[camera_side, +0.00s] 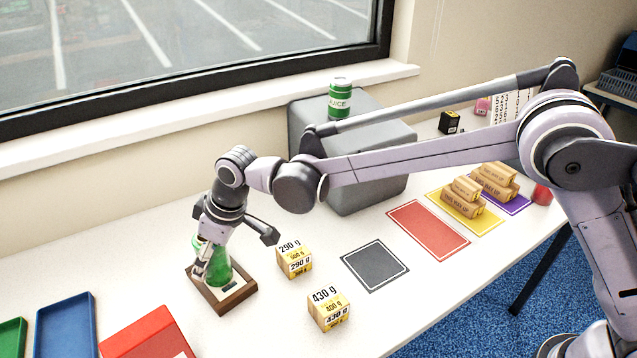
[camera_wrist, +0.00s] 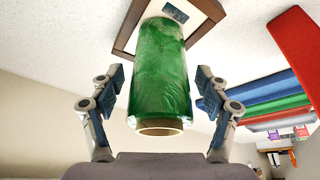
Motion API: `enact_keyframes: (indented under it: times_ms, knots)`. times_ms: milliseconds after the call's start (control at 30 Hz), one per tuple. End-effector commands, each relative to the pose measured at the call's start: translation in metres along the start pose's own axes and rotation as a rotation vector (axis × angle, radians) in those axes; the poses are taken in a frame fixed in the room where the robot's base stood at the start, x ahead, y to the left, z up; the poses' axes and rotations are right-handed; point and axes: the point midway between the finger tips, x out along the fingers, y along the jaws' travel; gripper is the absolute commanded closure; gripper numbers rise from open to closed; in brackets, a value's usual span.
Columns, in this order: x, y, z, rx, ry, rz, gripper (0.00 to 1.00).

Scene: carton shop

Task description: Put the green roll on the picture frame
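The green roll (camera_side: 219,268) stands upright on the brown picture frame (camera_side: 241,292) in the side view. In the wrist view the roll (camera_wrist: 160,80) has its far end against the frame (camera_wrist: 205,18), and its near end shows a cardboard core. My gripper (camera_side: 208,262) is over the roll, pointing down. In the wrist view my gripper (camera_wrist: 160,88) is open, with one finger on each side of the roll and a visible gap at both sides. The gripper partly hides the roll in the side view.
Cartons marked 290 g (camera_side: 294,261) and 430 g (camera_side: 328,310) stand right of the frame. A red box (camera_side: 148,335) and blue tray (camera_side: 67,328) lie to the left. A grey block (camera_side: 365,200) carrying a green can (camera_side: 340,99) stands behind. The dark mat (camera_side: 375,265) is bare.

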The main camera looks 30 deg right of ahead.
Motion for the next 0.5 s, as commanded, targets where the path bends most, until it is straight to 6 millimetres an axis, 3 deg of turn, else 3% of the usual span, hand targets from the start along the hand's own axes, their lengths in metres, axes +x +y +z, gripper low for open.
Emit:
enact_keyframes:
  times_ms: [267,500]
  knots:
    - [-0.002,0.0,-0.001,0.0,0.0,0.0,0.24]
    - [-0.032,0.0,-0.001,0.0,0.0,0.0,0.24]
